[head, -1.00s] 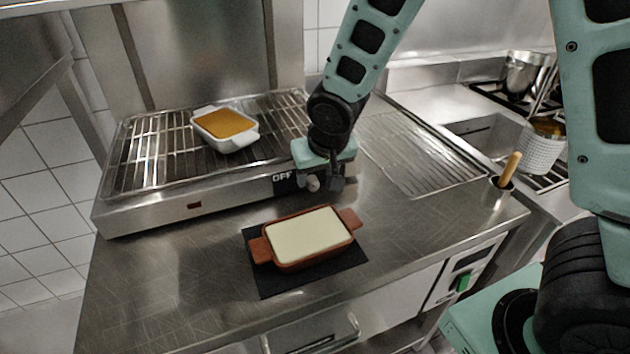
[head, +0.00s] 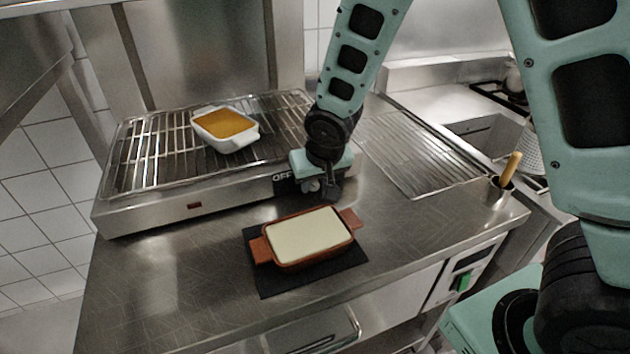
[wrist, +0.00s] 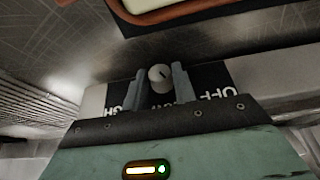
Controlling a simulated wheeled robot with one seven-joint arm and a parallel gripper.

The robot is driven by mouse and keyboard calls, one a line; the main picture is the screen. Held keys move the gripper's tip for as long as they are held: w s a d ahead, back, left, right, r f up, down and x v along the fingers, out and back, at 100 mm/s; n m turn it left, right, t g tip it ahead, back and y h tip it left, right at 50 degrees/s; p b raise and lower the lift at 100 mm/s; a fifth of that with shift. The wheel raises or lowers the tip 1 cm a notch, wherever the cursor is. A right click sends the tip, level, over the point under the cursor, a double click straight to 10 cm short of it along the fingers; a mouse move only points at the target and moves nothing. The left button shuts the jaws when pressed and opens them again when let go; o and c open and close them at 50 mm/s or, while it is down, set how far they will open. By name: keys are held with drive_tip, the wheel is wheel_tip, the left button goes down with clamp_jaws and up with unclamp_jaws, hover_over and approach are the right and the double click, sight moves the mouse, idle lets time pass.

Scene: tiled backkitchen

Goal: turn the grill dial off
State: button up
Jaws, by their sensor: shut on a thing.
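The grill (head: 140,212) has a steel front with a black label plate marked OFF (head: 282,178) at its right end. The pale round grill dial (wrist: 160,77) shows in the wrist view with a short dark mark on its face. My gripper (head: 320,188) is at the dial, with one finger on each side, shut on it. In the wrist view the fingers of my gripper (wrist: 159,86) flank the dial, and the plate's lettering appears upside down, OFF to the right. In the head view my gripper mostly hides the dial. I cannot tell its exact setting.
A white dish of orange food (head: 247,137) sits on the grill rack. A brown dish with a pale filling (head: 345,243) stands on a black mat (head: 280,286) close in front of my gripper. A metal cup with a wooden handle (head: 497,190) stands at the right.

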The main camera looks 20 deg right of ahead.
drive_tip(key=shift+a+f+b, duration=0.1)
drive_tip(key=shift+f+b, duration=0.05)
drive_tip(key=shift+b, duration=0.35)
drive_tip(key=shift+a+f+h+b, duration=0.1)
drive_tip(key=shift+h+b, duration=0.4)
drive_tip(key=shift+b, duration=0.4)
drive_tip(key=shift+a+n+h+b, duration=0.1)
drive_tip(key=shift+n+h+b, duration=0.2)
drive_tip(key=shift+h+b, duration=0.35)
drive_tip(key=shift+a+n+h+b, duration=0.15)
drive_tip(key=shift+n+h+b, duration=0.25)
drive_tip(key=shift+h, duration=1.15)
drive_tip(key=o, duration=1)
drive_tip(key=v, duration=1.7)
drive_tip(key=shift+s+a, duration=0.3)
